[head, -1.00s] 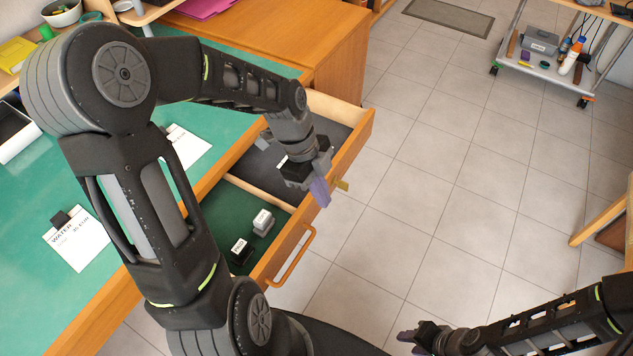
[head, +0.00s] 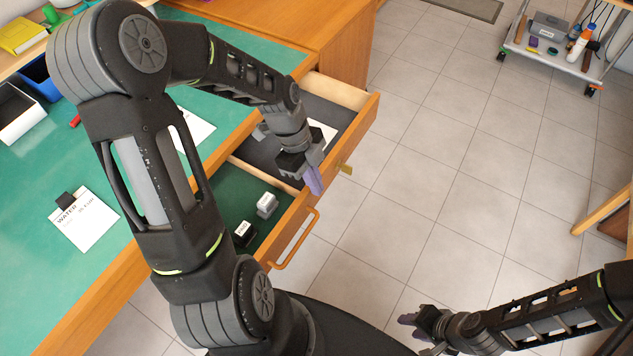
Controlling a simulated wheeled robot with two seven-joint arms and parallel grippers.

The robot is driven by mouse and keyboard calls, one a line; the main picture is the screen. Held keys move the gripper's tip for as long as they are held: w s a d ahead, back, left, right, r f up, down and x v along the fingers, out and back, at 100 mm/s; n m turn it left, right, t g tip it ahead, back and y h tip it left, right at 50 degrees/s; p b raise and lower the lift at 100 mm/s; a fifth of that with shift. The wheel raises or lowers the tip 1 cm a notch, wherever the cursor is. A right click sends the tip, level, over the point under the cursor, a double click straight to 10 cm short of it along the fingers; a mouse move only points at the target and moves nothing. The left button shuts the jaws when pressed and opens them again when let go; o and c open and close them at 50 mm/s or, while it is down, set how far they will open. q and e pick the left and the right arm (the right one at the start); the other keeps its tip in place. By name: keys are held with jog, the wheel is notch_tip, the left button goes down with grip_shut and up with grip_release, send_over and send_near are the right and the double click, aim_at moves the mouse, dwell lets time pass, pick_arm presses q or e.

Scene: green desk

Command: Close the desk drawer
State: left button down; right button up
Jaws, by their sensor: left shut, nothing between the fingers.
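The desk drawer (head: 338,158) stands pulled out from the green desk (head: 95,150).
The drawer holds a grey-white block (head: 267,205), a black labelled block (head: 243,233) and a white sheet (head: 322,135). A labelled paper (head: 84,220) lies on the desk. A cart (head: 560,55) stands at the upper right. The tiled floor (head: 450,160) before the drawer is clear.

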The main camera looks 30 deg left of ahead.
pick_arm(q)
jog(key=a, duration=1.9)
jog(key=shift+s+a, duration=0.2)
jog(key=shift+a, duration=0.2)
pick_arm(e)
jog(key=shift+r, duration=0.2)
